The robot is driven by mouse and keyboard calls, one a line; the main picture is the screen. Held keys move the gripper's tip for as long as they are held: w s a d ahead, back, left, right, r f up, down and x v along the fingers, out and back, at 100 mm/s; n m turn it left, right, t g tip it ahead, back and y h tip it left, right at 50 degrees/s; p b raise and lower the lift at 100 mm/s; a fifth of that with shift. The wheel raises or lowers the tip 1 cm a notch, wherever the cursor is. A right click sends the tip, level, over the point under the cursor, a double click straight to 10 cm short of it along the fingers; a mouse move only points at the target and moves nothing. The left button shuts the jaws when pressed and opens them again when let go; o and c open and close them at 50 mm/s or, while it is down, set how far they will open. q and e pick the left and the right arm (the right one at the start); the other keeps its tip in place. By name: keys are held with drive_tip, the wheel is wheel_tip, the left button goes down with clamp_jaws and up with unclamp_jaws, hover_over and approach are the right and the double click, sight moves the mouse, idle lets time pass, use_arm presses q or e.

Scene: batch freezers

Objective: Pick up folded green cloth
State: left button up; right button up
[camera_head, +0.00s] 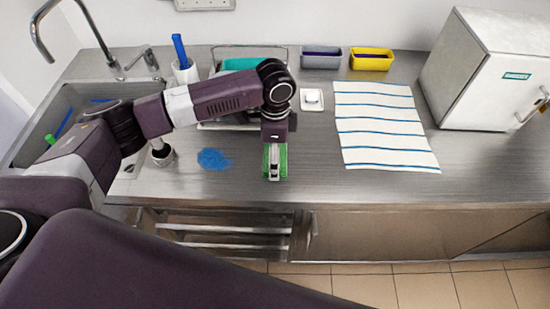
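The green cloth (283,163) lies on the steel counter near its front edge, right of the sink. My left arm reaches in from the left. Its gripper (274,172) points down directly over the cloth and covers its middle, with green showing on both sides of the fingers. I cannot tell whether the fingers are open or shut, or whether they touch the cloth. My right gripper is not in view.
A blue scourer (214,159) lies left of the cloth. A striped towel (381,127) is spread to the right, with a white freezer (478,84) beyond it. Grey (320,58) and yellow (371,60) bins stand behind. The sink (62,105) is at left.

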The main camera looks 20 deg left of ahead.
use_arm(q)
drive_tip(key=shift+c, duration=1.3)
drive_tip(key=c, duration=0.3)
drive_tip(key=shift+r, duration=0.4)
drive_tip(key=shift+r+b, duration=1.4)
drive_tip(key=shift+r, duration=8.25)
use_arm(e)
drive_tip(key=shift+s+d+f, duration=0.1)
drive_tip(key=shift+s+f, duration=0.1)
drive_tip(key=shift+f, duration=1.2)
